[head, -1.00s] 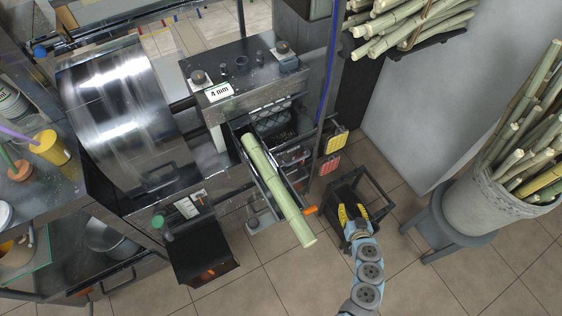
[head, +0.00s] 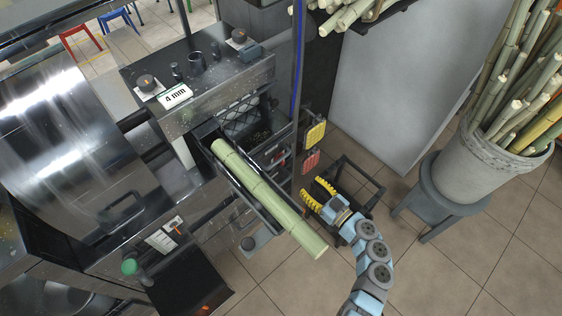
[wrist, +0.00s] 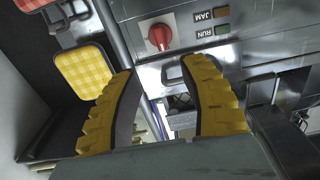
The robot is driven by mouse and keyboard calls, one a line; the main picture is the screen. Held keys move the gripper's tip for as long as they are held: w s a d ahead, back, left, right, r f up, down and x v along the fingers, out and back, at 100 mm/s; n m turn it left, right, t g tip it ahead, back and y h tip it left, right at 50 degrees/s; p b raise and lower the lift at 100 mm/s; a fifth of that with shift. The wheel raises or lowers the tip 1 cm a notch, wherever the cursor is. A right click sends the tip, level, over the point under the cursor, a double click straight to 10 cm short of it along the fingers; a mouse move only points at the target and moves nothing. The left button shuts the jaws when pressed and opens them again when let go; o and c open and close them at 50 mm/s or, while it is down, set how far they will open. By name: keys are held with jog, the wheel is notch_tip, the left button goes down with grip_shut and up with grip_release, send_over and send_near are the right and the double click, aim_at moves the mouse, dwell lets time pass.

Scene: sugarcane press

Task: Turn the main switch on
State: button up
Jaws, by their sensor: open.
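A red rotary knob (wrist: 159,38) on a pale square plate shows on a steel panel in the wrist view, above the gap between my fingers. It looks like the main switch, but no label naming it is readable. Labels JAM and RUN with small indicator lamps (wrist: 221,21) sit to its right. My gripper (wrist: 158,76) is open and empty, its yellow ribbed fingers spread below the knob and apart from it. In the head view my gripper (head: 318,192) is to the right of the cane feed chute, below the hanging pads. The knob cannot be made out clearly there.
A green cane (head: 268,198) lies in the chute and sticks out at the front. A yellow pad (head: 316,135) and red pad (head: 311,161) hang beside the press (head: 205,75). A cane-filled bucket (head: 465,160) stands on a stool at right. Open floor lies at bottom right.

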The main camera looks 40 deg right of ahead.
aim_at(284, 163)
jog(key=w+b, duration=0.1)
jog(key=w, duration=1.2)
jog(key=shift+w, duration=0.3)
jog(key=shift+s+f, duration=0.1)
jog(key=shift+s, duration=0.05)
grip_shut()
